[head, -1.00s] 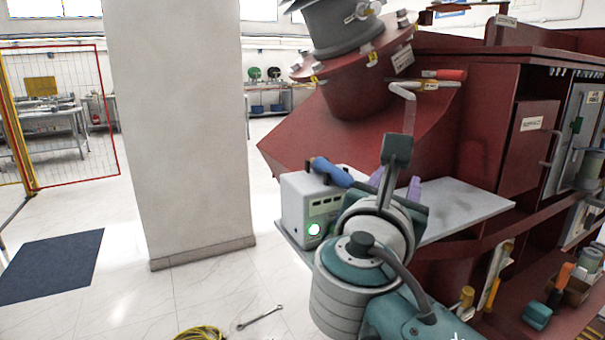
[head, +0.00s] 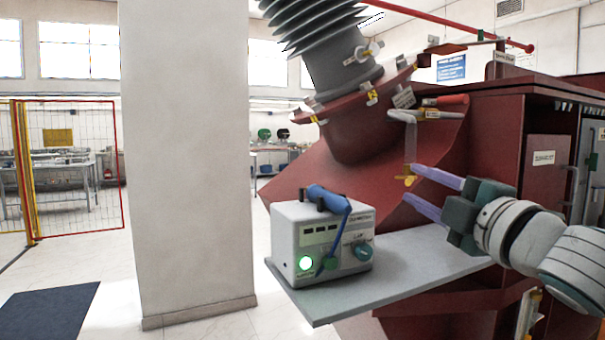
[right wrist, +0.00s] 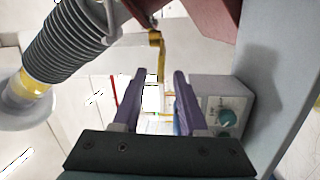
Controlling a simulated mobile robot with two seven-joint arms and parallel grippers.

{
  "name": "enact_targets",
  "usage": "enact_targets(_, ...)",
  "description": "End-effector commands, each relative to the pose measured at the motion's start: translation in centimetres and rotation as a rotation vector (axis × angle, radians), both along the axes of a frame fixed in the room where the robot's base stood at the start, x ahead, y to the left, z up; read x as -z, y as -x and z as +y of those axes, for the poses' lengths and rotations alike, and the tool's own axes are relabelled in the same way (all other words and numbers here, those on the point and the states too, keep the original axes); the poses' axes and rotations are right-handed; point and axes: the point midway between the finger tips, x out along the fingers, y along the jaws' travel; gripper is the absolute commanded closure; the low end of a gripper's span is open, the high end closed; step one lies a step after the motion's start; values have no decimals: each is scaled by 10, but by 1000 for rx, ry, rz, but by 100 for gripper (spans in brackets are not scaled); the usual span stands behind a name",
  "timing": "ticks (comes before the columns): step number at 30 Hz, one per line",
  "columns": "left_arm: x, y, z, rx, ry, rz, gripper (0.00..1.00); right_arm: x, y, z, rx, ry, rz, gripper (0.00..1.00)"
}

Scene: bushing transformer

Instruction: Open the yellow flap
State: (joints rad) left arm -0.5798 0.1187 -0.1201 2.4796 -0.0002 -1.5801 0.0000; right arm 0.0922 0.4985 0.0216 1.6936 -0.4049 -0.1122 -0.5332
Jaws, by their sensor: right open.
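A small yellow flap (head: 408,180) is at the lower end of a thin grey pipe on the side of the dark red transformer. My right gripper (head: 410,184) comes in from the right with its purple fingers open and pointing left. In the head view its fingertips overlap the flap; I cannot tell whether they touch it. In the right wrist view a yellow strip (right wrist: 158,48), apparently the flap, hangs just beyond the open fingertips (right wrist: 160,75), with nothing gripped between them. My left gripper is not in view.
A grey shelf (head: 425,262) juts out below my right gripper. On it stands a white test box (head: 290,240) with a blue-handled device (head: 328,198) on top. The ribbed grey bushing (head: 312,35) rises above. A white pillar (head: 185,160) stands at the left.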

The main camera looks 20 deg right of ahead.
Motion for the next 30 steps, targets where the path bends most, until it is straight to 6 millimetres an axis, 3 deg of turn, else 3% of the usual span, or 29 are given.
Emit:
enact_targets(3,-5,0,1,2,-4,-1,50,-5,-22,-1,2,0,-1,58)
enact_targets(10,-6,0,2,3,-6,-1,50,-7,-51,-3,3,0,1,58)
enact_targets(24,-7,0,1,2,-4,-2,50,-8,-61,-3,1,3,2,58)
enact_targets(30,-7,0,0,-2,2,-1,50,-8,-61,-3,1,3,2,79)
